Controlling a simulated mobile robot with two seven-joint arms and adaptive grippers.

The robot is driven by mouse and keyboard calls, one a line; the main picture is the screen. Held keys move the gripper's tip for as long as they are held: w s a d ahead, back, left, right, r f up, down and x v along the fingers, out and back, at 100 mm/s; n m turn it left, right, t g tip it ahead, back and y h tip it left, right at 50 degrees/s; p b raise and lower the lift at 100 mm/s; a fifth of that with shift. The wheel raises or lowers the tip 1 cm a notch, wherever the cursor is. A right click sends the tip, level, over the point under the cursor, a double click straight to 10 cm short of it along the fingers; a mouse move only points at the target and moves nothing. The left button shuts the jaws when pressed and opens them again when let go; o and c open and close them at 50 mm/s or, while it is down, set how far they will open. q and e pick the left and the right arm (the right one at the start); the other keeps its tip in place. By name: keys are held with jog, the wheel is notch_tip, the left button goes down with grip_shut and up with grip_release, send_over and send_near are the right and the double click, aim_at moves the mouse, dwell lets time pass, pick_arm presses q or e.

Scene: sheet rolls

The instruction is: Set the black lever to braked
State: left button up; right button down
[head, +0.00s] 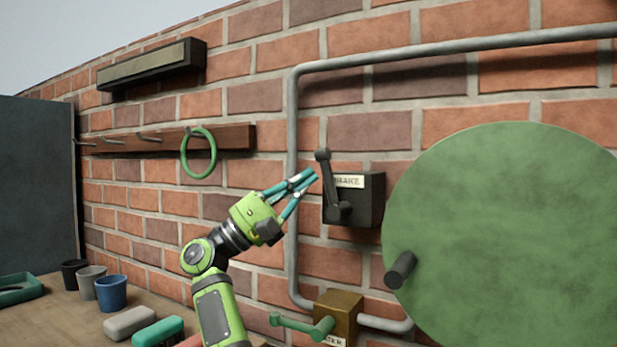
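The black lever (326,180) is on a dark box (368,200) with a pale "BRAKE" label (349,181), mounted on the brick wall. The lever's arm points up, tilted slightly left, with its round knob at the top and its pivot low on the box's front. My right gripper (313,176), green with teal fingers, is just left of the lever in the picture. Its fingertips are together with nothing visible between them. Whether they touch the lever cannot be told, but a thin gap seems to show. My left gripper is not in view.
A large green disc (510,240) with a black handle (400,270) is at right. A grey pipe (292,130) runs around the box. Below is a brass valve box (340,306) with a green lever (295,324). Cups, including a blue one (112,293), stand on the bench at left.

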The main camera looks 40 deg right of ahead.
jog(key=v, duration=1)
jog(key=shift+w+a+f, duration=0.15)
jog(key=shift+w+a, duration=0.05)
jog(key=shift+a, duration=0.1)
